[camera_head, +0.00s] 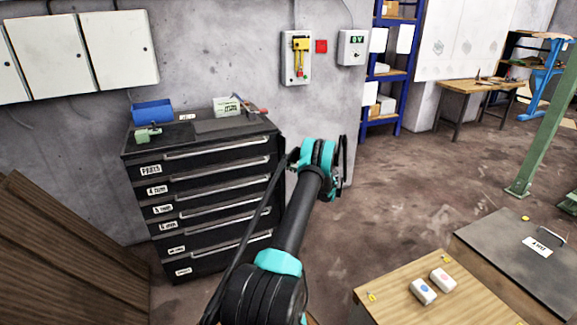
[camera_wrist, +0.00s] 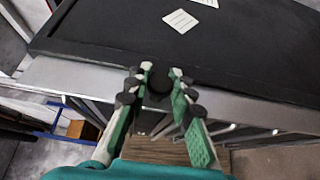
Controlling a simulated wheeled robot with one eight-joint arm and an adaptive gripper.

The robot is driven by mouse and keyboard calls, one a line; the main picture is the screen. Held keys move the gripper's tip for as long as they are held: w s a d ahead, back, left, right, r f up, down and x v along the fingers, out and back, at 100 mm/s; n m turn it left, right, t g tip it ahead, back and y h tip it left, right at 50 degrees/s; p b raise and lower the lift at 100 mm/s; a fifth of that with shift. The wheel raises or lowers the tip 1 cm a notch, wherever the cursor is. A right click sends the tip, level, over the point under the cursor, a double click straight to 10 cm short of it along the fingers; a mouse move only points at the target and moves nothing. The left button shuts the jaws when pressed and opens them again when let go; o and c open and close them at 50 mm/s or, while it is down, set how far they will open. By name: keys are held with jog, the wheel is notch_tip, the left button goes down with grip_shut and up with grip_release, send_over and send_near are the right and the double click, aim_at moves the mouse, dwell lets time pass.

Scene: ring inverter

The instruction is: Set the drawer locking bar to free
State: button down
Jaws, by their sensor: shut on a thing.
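The black drawer cabinet (camera_head: 212,240) stands against the wall, with several labelled drawers that look shut. My gripper (camera_wrist: 160,72) is beside its top edge, with its fingers closed around a small round black knob (camera_wrist: 159,86). The knob seems to belong to the locking bar, but the bar itself cannot be made out. In the head view my arm hides the cabinet's right front edge and most of the gripper. The dark cabinet top (camera_wrist: 245,50) fills the upper part of the wrist view. Which setting the bar is in cannot be told.
A blue bin (camera_head: 152,111) and small tools lie on the cabinet top. A wall panel with a yellow and red switch (camera_head: 297,58) hangs behind. A wooden table (camera_head: 400,296) with two small white boxes stands at front right. Brown boards (camera_head: 65,255) stand at left.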

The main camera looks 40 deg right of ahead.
jog(key=c, duration=1.3)
grip_release()
jog(key=v, duration=1.2)
